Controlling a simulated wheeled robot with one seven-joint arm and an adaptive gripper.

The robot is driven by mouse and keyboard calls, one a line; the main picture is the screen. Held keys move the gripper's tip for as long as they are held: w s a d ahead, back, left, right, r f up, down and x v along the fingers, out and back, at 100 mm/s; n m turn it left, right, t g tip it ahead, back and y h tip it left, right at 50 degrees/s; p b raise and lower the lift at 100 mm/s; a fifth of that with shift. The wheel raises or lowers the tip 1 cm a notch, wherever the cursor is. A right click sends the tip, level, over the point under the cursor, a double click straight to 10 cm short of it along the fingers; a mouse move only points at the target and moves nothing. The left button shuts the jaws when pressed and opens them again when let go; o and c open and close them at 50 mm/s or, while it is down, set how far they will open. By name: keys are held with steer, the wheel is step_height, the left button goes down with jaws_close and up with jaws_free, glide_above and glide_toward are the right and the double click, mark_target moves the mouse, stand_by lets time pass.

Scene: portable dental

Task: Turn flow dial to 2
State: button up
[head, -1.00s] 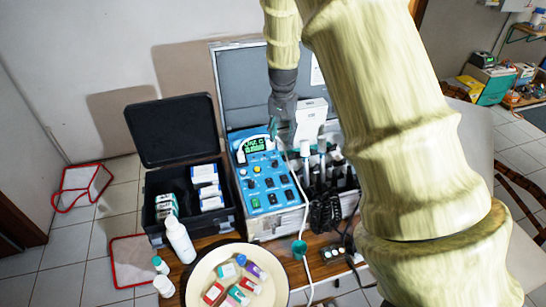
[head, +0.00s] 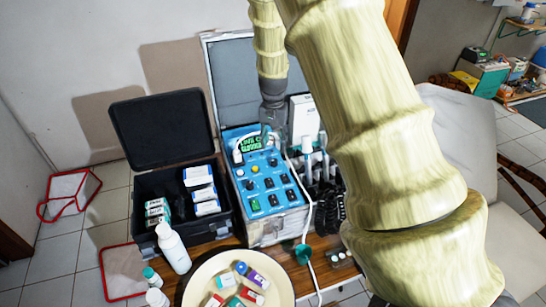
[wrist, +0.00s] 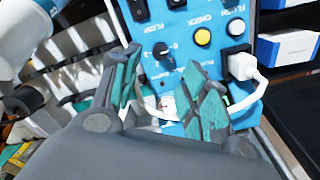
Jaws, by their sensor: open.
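A white plug (wrist: 242,66) with a cable sits in the panel's edge. White handpieces (head: 307,147) stand right of the unit. An open black case (head: 163,235) is at left. A white bottle (head: 173,247) and a cream bowl (head: 195,285) with small coloured bottles stand in front.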

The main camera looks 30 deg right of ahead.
mark_target(274, 160)
steer(key=shift+f+p, duration=1.2)
steer(key=shift+f, duration=2.75)
jaws_close()
